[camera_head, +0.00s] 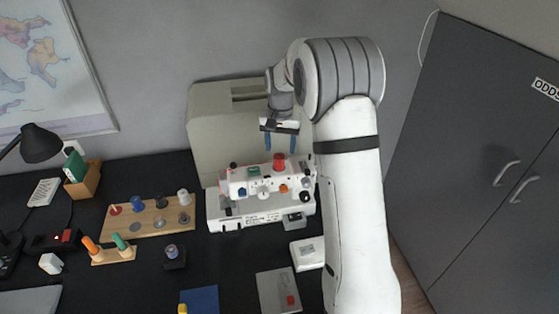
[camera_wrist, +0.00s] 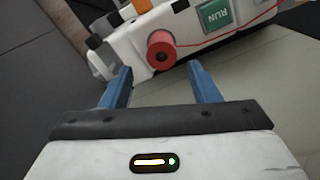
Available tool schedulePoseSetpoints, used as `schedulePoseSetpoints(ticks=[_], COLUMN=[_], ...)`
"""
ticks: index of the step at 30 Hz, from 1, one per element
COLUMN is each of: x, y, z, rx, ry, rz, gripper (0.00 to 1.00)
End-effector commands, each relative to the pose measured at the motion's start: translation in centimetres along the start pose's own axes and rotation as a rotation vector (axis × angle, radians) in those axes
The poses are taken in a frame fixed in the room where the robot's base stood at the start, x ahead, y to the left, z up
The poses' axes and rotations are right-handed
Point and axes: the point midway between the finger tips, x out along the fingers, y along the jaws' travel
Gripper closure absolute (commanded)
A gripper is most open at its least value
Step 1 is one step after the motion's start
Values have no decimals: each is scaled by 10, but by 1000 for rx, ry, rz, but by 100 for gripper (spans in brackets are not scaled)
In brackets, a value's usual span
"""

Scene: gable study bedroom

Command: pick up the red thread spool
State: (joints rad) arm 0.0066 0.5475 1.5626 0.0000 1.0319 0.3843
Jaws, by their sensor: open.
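The red thread spool (camera_head: 279,161) stands on top of the white sewing machine (camera_head: 262,215) in the head view. In the wrist view the red spool (camera_wrist: 161,50) shows ahead of the blue fingertips, with a red thread running from it to the right past a green RUN button (camera_wrist: 217,12). My gripper (camera_head: 280,143) is open, its two blue fingers pointing down just above the spool. In the wrist view my gripper (camera_wrist: 162,84) has nothing between its fingers. The spool looks a little apart from the fingertips.
A beige case (camera_head: 205,125) stands behind the machine, close to my gripper. An orange knob (camera_head: 284,189) sits on the machine's front. A wooden rack (camera_head: 150,222) with several spools lies left. A dark cabinet (camera_head: 470,150) stands right. Bare black desk shows between items.

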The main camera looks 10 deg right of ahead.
Motion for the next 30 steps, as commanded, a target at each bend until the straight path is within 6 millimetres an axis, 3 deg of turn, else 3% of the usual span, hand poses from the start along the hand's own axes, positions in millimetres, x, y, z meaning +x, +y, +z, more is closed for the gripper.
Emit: schedulePoseSetpoints(ticks=[10,19,30], x=[46,52,52], y=[-2,-2,-2], z=[10,9,9], rx=[-1,0,1], ry=[-2,1,1], rz=[1,0,0], gripper=[44,44,74])
